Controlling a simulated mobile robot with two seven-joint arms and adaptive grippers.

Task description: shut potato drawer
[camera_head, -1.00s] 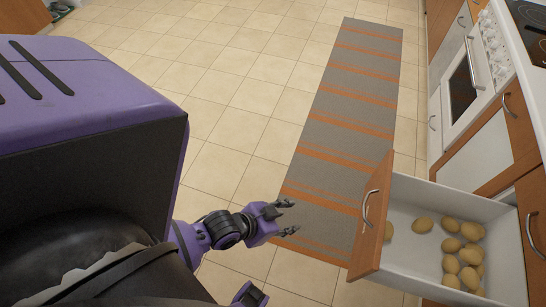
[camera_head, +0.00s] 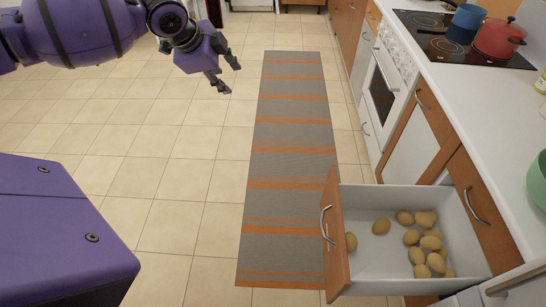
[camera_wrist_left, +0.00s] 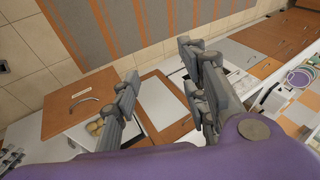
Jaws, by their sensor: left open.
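The potato drawer (camera_head: 360,262) stands pulled out from the counter at the lower right of the head view. Its wooden front (camera_head: 335,240) with a metal handle (camera_head: 326,224) faces left. Several potatoes (camera_head: 412,237) lie inside. My left gripper (camera_head: 231,77) is open and empty at the upper middle of the head view, well apart from the drawer. In the left wrist view its two fingers are spread (camera_wrist_left: 160,63). There the drawer front (camera_wrist_left: 68,107) shows at the left, and a finger partly hides the drawer interior and potatoes (camera_wrist_left: 95,127). My right gripper is not in view.
A grey and orange striped rug (camera_head: 290,150) lies on the tiled floor left of the drawer. The counter (camera_head: 460,105) runs along the right, with an oven (camera_head: 382,95) and hob carrying a red pot (camera_head: 498,38). The tiled floor at left is open.

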